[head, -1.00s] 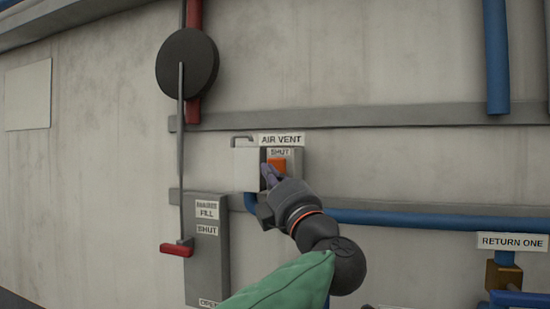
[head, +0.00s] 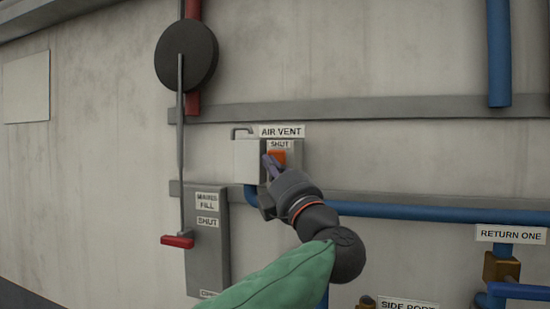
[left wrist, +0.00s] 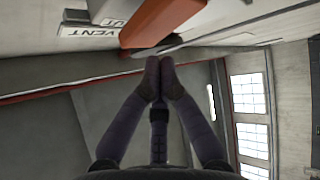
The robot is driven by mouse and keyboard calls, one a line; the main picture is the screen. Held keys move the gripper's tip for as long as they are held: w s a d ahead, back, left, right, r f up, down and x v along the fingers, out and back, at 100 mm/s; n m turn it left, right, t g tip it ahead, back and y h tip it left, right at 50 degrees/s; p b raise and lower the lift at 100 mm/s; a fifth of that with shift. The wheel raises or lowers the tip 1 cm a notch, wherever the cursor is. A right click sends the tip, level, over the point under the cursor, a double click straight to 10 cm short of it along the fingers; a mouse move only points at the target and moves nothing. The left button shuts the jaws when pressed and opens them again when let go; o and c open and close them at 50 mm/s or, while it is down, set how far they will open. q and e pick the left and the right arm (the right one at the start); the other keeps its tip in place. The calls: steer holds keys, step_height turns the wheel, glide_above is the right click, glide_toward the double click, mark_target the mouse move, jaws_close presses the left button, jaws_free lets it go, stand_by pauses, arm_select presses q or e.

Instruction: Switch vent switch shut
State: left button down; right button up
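The air vent switch is an orange handle (head: 276,156) on a grey panel under a "SHUT" label, with an "AIR VENT" sign above it. The handle sits at the top of the panel by that label. My left gripper (head: 268,161) is at the handle's lower left, overlapping its edge. In the left wrist view the fingertips (left wrist: 160,78) are together with nothing seen between them. The orange handle (left wrist: 160,20) is just beyond them; I cannot tell whether they touch. The lower panel is hidden behind my gripper. My right gripper is not in view.
A white box (head: 247,163) adjoins the panel on the left. A grey fill panel (head: 207,250) with a red-handled lever (head: 177,242) stands lower left. A blue pipe (head: 420,211) runs right along the wall. A grey rail (head: 370,112) crosses above.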

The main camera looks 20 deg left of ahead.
arm_select(q)
steer(key=shift+w, duration=0.15)
stand_by(0.5)
steer(key=shift+w+r, duration=0.1)
steer(key=shift+w, duration=0.2)
steer(key=shift+w+r+p, duration=0.1)
steer(key=shift+w+p, duration=0.35)
stand_by(0.9)
steer(key=shift+s, duration=0.15)
stand_by(0.3)
steer(key=shift+s+b, duration=0.75)
steer(key=shift+s, duration=0.05)
steer(key=shift+s+f, duration=0.1)
steer(key=shift+f, duration=0.1)
steer(key=s+b, duration=0.1)
steer(key=s, duration=0.1)
steer(key=s+f+b, duration=0.1)
steer(key=s+b, duration=0.1)
steer(key=shift+s+d, duration=0.1)
steer(key=shift+s, duration=0.25)
